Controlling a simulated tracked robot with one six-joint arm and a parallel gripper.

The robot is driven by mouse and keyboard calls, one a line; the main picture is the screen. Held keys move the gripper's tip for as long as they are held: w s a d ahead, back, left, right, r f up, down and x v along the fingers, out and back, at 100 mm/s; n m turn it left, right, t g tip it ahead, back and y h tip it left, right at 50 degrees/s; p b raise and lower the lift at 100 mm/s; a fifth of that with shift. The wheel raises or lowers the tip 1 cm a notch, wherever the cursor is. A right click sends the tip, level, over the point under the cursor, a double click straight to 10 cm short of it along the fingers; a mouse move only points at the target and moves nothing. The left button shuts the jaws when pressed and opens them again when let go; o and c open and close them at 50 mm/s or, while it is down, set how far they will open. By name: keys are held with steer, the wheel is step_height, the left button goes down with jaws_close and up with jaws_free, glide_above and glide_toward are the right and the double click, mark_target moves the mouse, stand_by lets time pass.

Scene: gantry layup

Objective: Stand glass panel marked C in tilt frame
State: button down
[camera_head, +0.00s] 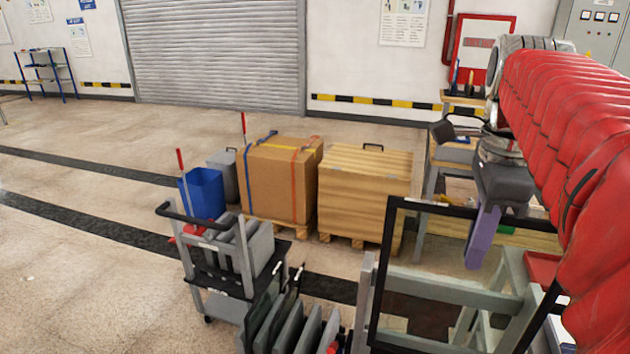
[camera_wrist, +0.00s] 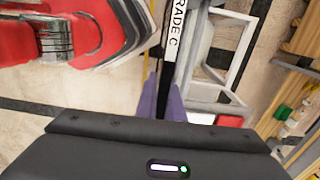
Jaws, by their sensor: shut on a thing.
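A black-rimmed glass panel (camera_head: 398,262) stands upright at the lower right of the head view. In the wrist view its edge (camera_wrist: 174,60) is seen end-on, with a white label reading "...RADE C". My gripper (camera_head: 478,250) has purple fingers, shut on the panel's top edge; the wrist view shows one finger on each side (camera_wrist: 165,100). A grey frame of thick beams (camera_head: 520,268), apparently the tilt frame, shows behind and through the glass. It also shows right of the panel in the wrist view (camera_wrist: 230,58). I cannot tell whether panel and frame touch.
A rack of grey slabs (camera_head: 290,330) and a grey cart (camera_head: 215,262) stand left of the panel. A strapped carton (camera_head: 278,185), a wooden crate (camera_head: 362,195) and a blue bin (camera_head: 203,192) stand behind. A workbench is beyond my gripper. The left floor is open.

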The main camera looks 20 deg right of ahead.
steer(key=shift+w+d, duration=0.1)
steer(key=shift+w, duration=0.25)
steer(key=shift+w+r, duration=0.1)
steer(key=shift+w, duration=0.05)
steer(key=shift+w+d, duration=1.65)
steer(key=shift+w, duration=0.65)
step_height(320, 180, down, 12)
steer(key=shift+f, duration=0.45)
stand_by(0.7)
steer(key=c, duration=1.8)
jaws_free()
steer(key=shift+f, duration=0.1)
